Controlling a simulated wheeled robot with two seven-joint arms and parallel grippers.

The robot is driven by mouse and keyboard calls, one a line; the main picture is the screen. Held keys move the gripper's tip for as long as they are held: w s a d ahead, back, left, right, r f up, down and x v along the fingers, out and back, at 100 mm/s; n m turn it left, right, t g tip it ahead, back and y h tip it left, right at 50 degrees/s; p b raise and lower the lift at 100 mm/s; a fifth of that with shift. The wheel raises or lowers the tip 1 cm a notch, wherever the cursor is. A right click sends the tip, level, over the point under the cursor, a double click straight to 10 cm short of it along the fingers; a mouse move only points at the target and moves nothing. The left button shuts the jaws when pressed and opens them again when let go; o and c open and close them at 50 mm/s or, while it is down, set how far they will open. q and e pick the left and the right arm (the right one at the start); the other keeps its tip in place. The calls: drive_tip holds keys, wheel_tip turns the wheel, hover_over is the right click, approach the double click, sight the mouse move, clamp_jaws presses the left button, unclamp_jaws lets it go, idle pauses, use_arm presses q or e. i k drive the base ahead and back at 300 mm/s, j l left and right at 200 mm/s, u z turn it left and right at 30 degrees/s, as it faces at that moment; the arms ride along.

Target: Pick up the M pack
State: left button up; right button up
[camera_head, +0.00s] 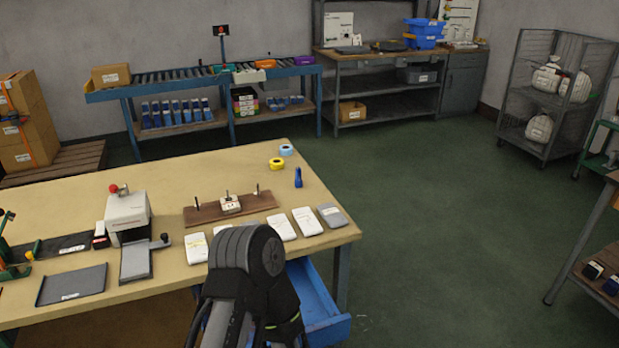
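Several flat packs lie in a row along the front right of the wooden table (235,165). There is a white pack at the left (196,248), two more white packs (281,227) (307,221), and a grey pack (333,216) at the right end. Their size labels are too small to read, so I cannot tell which is the M pack. A dark arm link of mine (247,262) comes up from the bottom and covers part of the row, where another white pack is partly hidden. No fingers of either gripper show.
A brown board with pegs (260,205) stands behind the packs. A white machine with a red button (127,211) and a grey tray (72,285) are to the left. Tape rolls (276,163) and a blue tool (298,177) lie farther back. A blue drawer (318,303) is open below the edge.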

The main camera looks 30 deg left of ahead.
sight(232, 206)
drive_tip(key=i+z, duration=0.4)
drive_tip(key=i, duration=0.25)
drive_tip(key=i+j+z, duration=0.1)
drive_tip(key=i+z, duration=0.25)
drive_tip(key=i, duration=0.35)
drive_tip(key=i+l+u, duration=0.15)
drive_tip(key=i+u, duration=0.2)
drive_tip(key=i+l+u, duration=0.3)
drive_tip(key=i, duration=0.15)
drive_tip(key=i+u, duration=0.2)
drive_tip(key=u, duration=0.25)
drive_tip(key=i+l+u, duration=0.15)
drive_tip(key=u, duration=0.3)
drive_tip(key=i+l+u, duration=0.15)
drive_tip(key=u, duration=0.3)
drive_tip(key=i+l+u, duration=0.1)
drive_tip(key=l+u, duration=0.2)
drive_tip(key=u, duration=0.2)
drive_tip(key=i+l+u, duration=0.1)
drive_tip(key=l+u, duration=0.15)
drive_tip(key=u, duration=0.2)
drive_tip(key=i+l+u, duration=0.1)
drive_tip(key=l+u, duration=0.65)
drive_tip(key=l, duration=0.2)
